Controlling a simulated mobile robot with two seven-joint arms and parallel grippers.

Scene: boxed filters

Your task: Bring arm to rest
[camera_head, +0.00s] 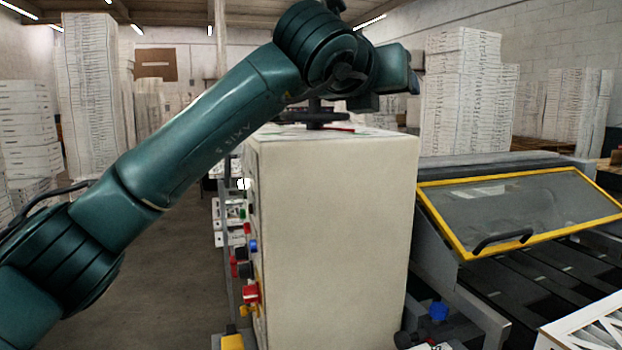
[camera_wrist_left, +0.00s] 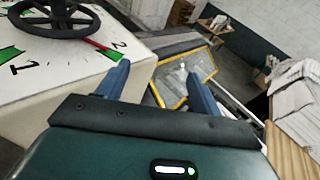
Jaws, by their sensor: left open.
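My left arm (camera_head: 190,130) is dark green and comes in from the left, reaching up across the view. Its wrist is above the beige machine cabinet (camera_head: 335,215). My left gripper (camera_head: 414,80) points to the right in the head view, partly hidden behind the wrist. In the left wrist view its two blue-grey fingers (camera_wrist_left: 155,70) are apart with nothing between them. A black handwheel (camera_head: 314,116) sits on the cabinet top, close below the wrist. My right gripper is in neither view.
A yellow-framed clear guard (camera_head: 520,205) with a black handle covers the machine right of the cabinet. Coloured knobs (camera_head: 250,293) line the cabinet's left side. Stacks of white boxes (camera_head: 460,95) stand behind. A white filter (camera_head: 590,325) lies at lower right. Floor (camera_head: 165,285) on the left is clear.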

